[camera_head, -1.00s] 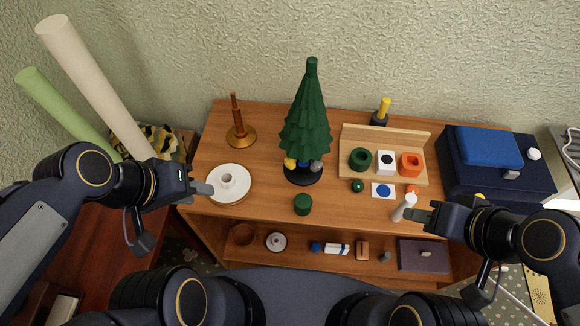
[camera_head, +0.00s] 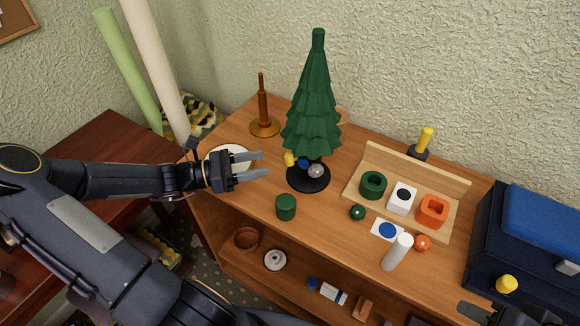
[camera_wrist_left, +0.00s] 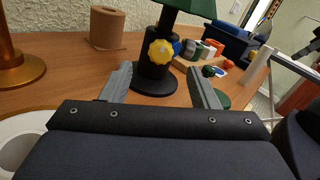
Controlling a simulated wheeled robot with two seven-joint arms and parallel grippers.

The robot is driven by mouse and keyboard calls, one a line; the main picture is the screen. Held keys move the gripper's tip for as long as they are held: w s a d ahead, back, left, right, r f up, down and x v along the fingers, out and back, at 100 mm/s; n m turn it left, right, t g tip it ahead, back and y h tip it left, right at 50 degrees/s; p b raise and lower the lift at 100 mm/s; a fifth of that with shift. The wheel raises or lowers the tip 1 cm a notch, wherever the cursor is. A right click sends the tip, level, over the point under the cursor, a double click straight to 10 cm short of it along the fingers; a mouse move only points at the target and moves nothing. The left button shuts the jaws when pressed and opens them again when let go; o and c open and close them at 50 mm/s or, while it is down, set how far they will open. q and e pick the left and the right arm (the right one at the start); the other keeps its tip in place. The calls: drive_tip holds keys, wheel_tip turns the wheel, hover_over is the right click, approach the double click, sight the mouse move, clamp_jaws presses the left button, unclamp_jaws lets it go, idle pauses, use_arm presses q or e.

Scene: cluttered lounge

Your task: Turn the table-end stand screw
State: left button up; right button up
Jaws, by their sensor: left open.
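The dark green tree (camera_head: 314,100) stands upright in a black round stand (camera_head: 308,180). Its collar carries a yellow knob (camera_head: 289,159), a blue knob (camera_head: 303,163) and a grey knob (camera_head: 316,171). The yellow knob, star-shaped, faces my left wrist view (camera_wrist_left: 160,52). My left gripper (camera_head: 264,164) is open and empty, left of the stand, its fingers pointing at the yellow knob without touching it. The stand base (camera_wrist_left: 155,78) shows between and beyond the fingers in the wrist view. My right gripper (camera_head: 470,308) is partly visible at the lower right; its fingers are unclear.
A white disc (camera_head: 215,153) lies below my left gripper. A brown peg stand (camera_head: 264,118) is behind it. A green cylinder (camera_head: 286,207) stands in front of the tree. A wooden rack (camera_head: 452,181), white cylinder (camera_head: 398,252) and blue box (camera_head: 545,235) are to the right.

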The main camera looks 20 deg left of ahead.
sight(289, 159)
use_arm(q)
drive_tip(key=x, duration=0.7)
drive_tip(key=shift+d, duration=0.1)
drive_tip(key=shift+c, duration=0.4)
drive_tip(key=c, duration=0.9)
